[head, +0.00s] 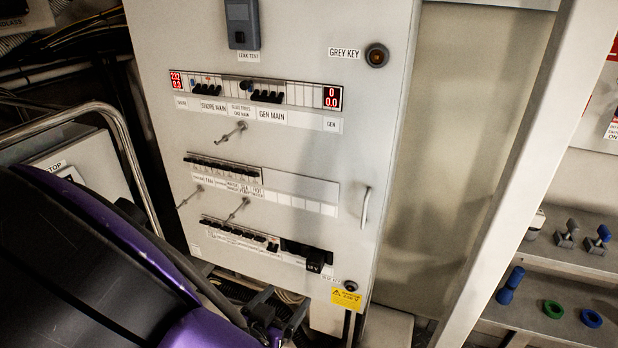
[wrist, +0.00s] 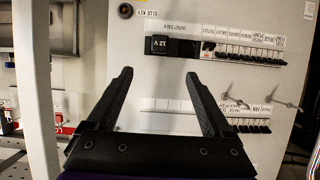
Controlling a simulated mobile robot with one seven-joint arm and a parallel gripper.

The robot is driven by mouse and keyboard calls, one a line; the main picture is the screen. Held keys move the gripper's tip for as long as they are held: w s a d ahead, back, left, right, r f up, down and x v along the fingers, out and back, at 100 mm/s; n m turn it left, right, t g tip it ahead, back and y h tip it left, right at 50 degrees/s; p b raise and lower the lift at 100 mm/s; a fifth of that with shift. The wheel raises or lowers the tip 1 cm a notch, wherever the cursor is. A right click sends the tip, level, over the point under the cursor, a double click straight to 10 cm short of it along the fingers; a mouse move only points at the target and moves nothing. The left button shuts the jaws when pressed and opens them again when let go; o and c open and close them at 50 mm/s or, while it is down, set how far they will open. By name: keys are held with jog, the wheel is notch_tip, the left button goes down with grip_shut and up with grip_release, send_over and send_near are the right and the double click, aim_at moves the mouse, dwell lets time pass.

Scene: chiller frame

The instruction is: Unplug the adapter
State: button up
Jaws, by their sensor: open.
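The adapter (head: 314,262) is a black block marked 12V. It sits at the right end of a black socket strip in the bottom row of the white panel (head: 350,130). In the wrist view, which shows the panel upside down, the adapter (wrist: 161,45) is at upper centre, beyond the fingertips. My gripper (head: 279,308) is low in front of the panel, below and left of the adapter in the head view. In the wrist view my gripper (wrist: 157,75) has its two black fingers wide apart with nothing between them. It is not touching the adapter.
Breaker rows and metal toggle levers (head: 238,209) lie left of and above the adapter. A door handle (head: 366,206) and a yellow label (head: 346,298) are near the panel's right edge. A pale post (head: 520,170) and shelves with small objects (head: 553,309) stand to the right.

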aim_at(312, 265)
jog(key=b+x, duration=0.4)
jog(key=x, duration=1.3)
jog(key=shift+w, duration=0.15)
grip_shut()
jog(key=c, duration=0.7)
grip_release()
grip_shut()
jog(key=shift+s+a+p, duration=0.25)
jog(key=shift+s, duration=0.5)
jog(key=shift+s+a+p, duration=0.25)
jog(key=shift+s, duration=0.55)
jog(key=shift+s+a+p, duration=0.25)
jog(key=shift+s+a, duration=0.05)
jog(key=shift+s, duration=0.45)
jog(key=shift+s, duration=0.1)
